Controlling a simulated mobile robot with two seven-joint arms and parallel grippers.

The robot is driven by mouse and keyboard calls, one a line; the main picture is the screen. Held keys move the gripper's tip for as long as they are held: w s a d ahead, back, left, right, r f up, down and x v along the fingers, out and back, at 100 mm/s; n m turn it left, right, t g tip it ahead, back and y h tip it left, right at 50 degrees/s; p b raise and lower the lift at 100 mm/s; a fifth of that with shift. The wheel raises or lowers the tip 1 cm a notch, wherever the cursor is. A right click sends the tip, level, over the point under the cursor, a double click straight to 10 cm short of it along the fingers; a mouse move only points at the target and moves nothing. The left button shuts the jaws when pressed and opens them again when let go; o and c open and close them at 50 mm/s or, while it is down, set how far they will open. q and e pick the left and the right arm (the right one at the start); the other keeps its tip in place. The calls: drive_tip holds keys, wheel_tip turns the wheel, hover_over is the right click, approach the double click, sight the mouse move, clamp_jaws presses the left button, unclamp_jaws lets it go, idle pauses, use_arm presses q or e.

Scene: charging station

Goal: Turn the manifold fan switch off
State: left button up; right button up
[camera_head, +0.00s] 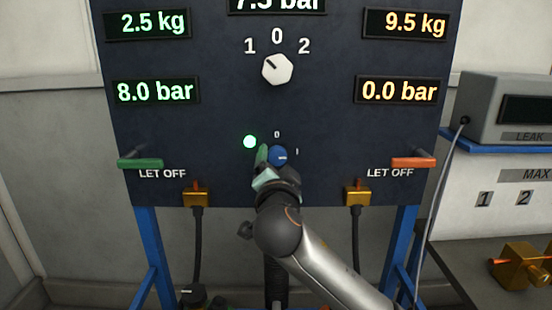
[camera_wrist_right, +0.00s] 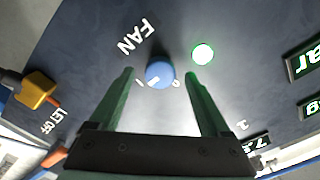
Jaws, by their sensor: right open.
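The fan switch is a blue round knob (camera_head: 279,155) on the dark panel, below the white selector knob. It also shows in the right wrist view (camera_wrist_right: 160,74), beside the word FAN. Its white mark points toward the 1, away from the 0. A green lamp (camera_head: 250,142) to its left is lit. My right gripper (camera_head: 271,165) is at the panel in front of the knob. In the wrist view its green fingers (camera_wrist_right: 162,78) are open, one on each side of the knob; I cannot tell whether they touch it. My left gripper is not in view.
A green lever (camera_head: 141,163) and an orange lever (camera_head: 412,162) stick out at the panel's sides. Gold connectors (camera_head: 195,195) with hanging cables sit on the lower edge. The white selector knob (camera_head: 278,68) is above. A grey instrument (camera_head: 507,108) stands at right.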

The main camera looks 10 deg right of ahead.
drive_tip(key=shift+x, duration=1)
clamp_jaws()
